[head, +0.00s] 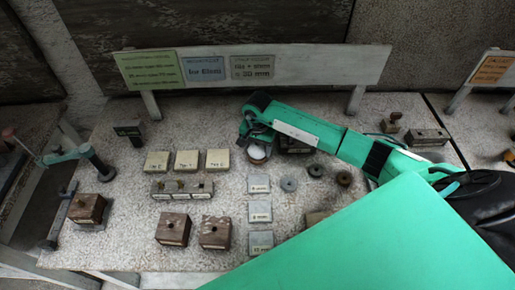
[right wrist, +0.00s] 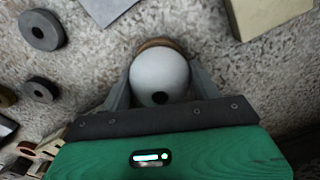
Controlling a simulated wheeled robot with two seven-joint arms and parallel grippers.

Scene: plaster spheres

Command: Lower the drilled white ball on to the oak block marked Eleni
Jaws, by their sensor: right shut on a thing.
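My right gripper (head: 257,147) is shut on the white ball (head: 257,152), over the back middle of the bench. In the right wrist view, the ball (right wrist: 160,75) sits between the two fingers (right wrist: 160,88), with a dark drilled hole facing the camera. A brown rounded edge (right wrist: 160,43) shows just behind the ball; I cannot tell whether they touch. Brown wooden blocks stand at the front left: one at far left (head: 87,208), one in the middle (head: 173,229) and one to its right (head: 215,232). Their labels are too small to read. My left gripper is not in view.
Several pale blocks (head: 187,160), a long block with knobs (head: 182,188), grey tiles (head: 259,211) and dark rings (head: 289,184) crowd the bench. A sign board (head: 310,64) stands behind. Speckled bench (head: 125,225) is bare between blocks.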

